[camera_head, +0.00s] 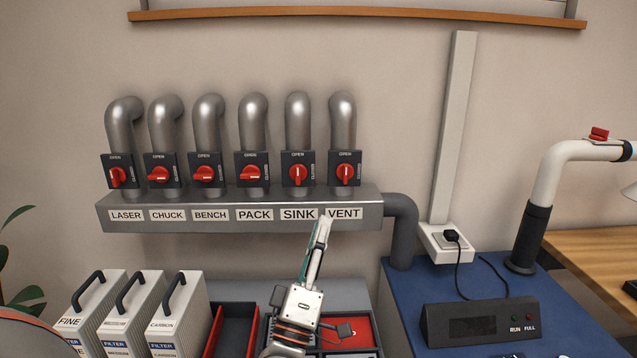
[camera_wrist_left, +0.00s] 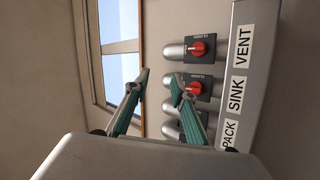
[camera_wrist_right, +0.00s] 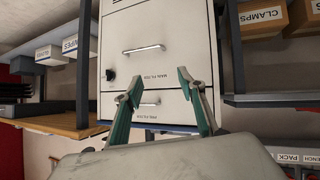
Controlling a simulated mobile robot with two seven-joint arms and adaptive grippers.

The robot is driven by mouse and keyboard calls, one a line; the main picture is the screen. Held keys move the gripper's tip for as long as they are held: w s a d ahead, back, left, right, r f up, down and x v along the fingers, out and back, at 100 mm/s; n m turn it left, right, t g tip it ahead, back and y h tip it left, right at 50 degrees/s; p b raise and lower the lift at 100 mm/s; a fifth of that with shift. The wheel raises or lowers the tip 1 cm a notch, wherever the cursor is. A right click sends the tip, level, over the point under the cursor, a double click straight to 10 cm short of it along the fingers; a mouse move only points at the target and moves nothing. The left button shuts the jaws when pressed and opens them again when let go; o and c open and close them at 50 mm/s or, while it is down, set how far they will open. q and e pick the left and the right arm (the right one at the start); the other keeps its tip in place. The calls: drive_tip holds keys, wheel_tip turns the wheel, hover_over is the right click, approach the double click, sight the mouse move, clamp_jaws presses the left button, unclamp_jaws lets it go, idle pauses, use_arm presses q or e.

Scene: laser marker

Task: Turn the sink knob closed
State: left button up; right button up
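The red sink knob (camera_head: 298,174) sits on a dark plate above the SINK label (camera_head: 299,214), with its handle upright, toward the OPEN mark. It also shows in the left wrist view (camera_wrist_left: 195,89), just beyond one fingertip. My left gripper (camera_head: 325,222) is in front of the manifold, below and between the SINK and VENT labels, apart from the knob. The left wrist view shows its fingers (camera_wrist_left: 159,82) spread with nothing between them. My right gripper (camera_wrist_right: 160,84) is open and empty, facing a white cabinet; it is outside the head view.
The vent knob (camera_head: 345,173) is upright beside the sink knob; the pack knob (camera_head: 250,173) on the other side lies sideways. A grey manifold (camera_head: 180,222) runs beneath. Filter boxes (camera_head: 175,310) and a red-black tray (camera_head: 232,325) stand below. A white cabinet (camera_wrist_right: 150,30) faces my right gripper.

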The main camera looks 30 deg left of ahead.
sight(298, 169)
use_arm(q)
drive_tip(key=a+r+n+g+y+b, duration=0.1)
drive_tip(key=a+r+n+g+y, duration=0.45)
drive_tip(key=n, duration=0.55)
drive_tip(key=a+r+n+g+y+b, duration=0.2)
drive_tip(key=a+n+g+y, duration=0.2)
drive_tip(key=a+n+y, duration=0.55)
drive_tip(key=w+n+h+b, duration=0.1)
drive_tip(key=w+n+h, duration=0.1)
drive_tip(key=w+h, duration=0.1)
drive_tip(key=w+d+f+n+h+b, duration=0.1)
drive_tip(key=w+n+h, duration=0.1)
drive_tip(key=w, duration=0.3)
drive_tip(key=w+f+n+h+b, duration=0.1)
drive_tip(key=w+n+h+b, duration=0.1)
drive_tip(key=w+h, duration=0.2)
drive_tip(key=shift+w+d+n+h, duration=0.3)
drive_tip(key=shift+w+n+h, duration=0.05)
drive_tip(key=shift+w+h, duration=0.05)
drive_tip(key=shift+w+a, duration=0.35)
drive_tip(key=shift+w, duration=0.2)
use_arm(e)
wheel_tip(298, 169, down, 8)
drive_tip(key=s, duration=0.1)
drive_tip(key=shift+s+a+g, duration=0.15)
drive_tip(key=shift+s+g, duration=0.1)
drive_tip(key=shift+g, duration=0.05)
drive_tip(key=shift+r, duration=0.1)
use_arm(q)
clamp_jaws()
